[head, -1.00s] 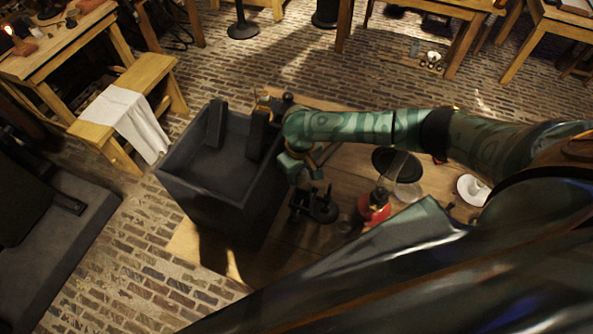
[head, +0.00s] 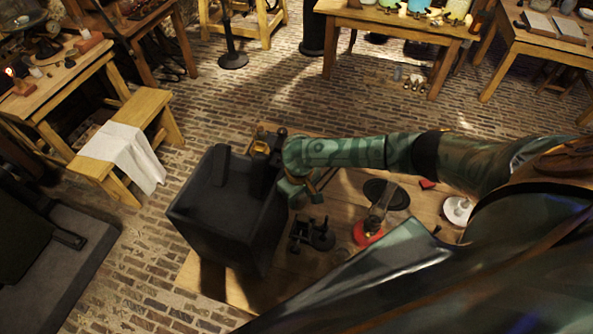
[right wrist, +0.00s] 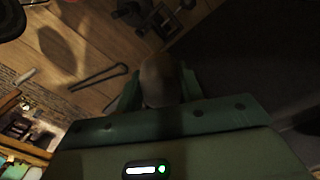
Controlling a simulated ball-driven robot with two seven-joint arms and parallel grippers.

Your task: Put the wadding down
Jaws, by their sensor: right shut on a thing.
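In the right wrist view, my right gripper (right wrist: 158,90) is shut on a rounded, pale brownish piece, which looks like the wadding (right wrist: 160,76). The green jaws stand on either side of it. In the head view, my right gripper (head: 296,190) is beside the right wall of a large dark box (head: 225,225), above the wooden table. The wadding cannot be made out in that view. My left gripper is not in view.
On the wooden table (head: 225,285) are a dark wheeled device (head: 311,236), a red-based lamp (head: 368,233), a black disc (head: 386,194) and a white candle dish (head: 457,210). A bench with a white cloth (head: 125,153) stands at left.

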